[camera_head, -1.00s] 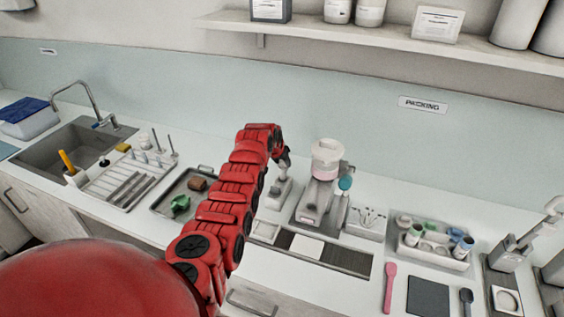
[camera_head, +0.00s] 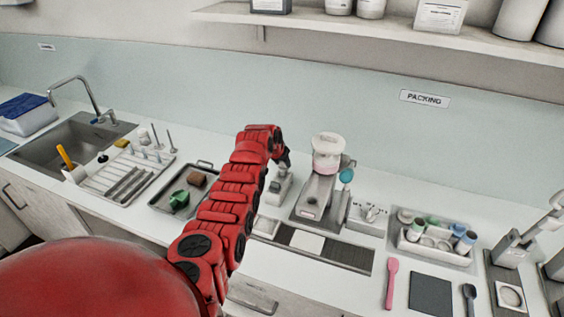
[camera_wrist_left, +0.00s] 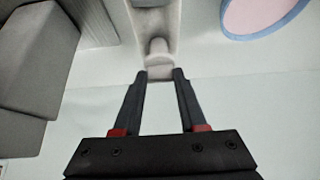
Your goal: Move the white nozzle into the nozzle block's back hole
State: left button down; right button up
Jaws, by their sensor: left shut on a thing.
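My left gripper (camera_head: 284,160) reaches over the back of the counter, left of the grey mill. In the left wrist view the fingertips (camera_wrist_left: 162,74) are shut on a small whitish piece, which looks like the white nozzle (camera_wrist_left: 158,66). It has a wider end between the tips and a narrower round part beyond. A pale block-like part (camera_wrist_left: 155,18) lies behind it; I cannot tell whether they touch. In the head view a pale block (camera_head: 277,190) stands below the gripper, partly behind my arm. I cannot make out its holes. My right gripper is not in view.
The grey mill (camera_head: 315,195) with a white-and-pink top (camera_head: 328,152) stands close right of the gripper. A small pale tray with metal pieces (camera_head: 368,215) and a rack of cups (camera_head: 437,240) stand farther right. A dark tray (camera_head: 165,203) lies left of my arm.

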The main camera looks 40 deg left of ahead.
pick_arm(q)
jog(key=shift+f, duration=0.15)
dwell(0.3)
jog(key=shift+f+b, duration=0.95)
jog(key=shift+f, duration=0.15)
jog(key=shift+f, duration=0.1)
jog(key=shift+f+b, duration=0.15)
jog(key=shift+b, duration=0.25)
jog(key=shift+c, duration=1.9)
grip_release()
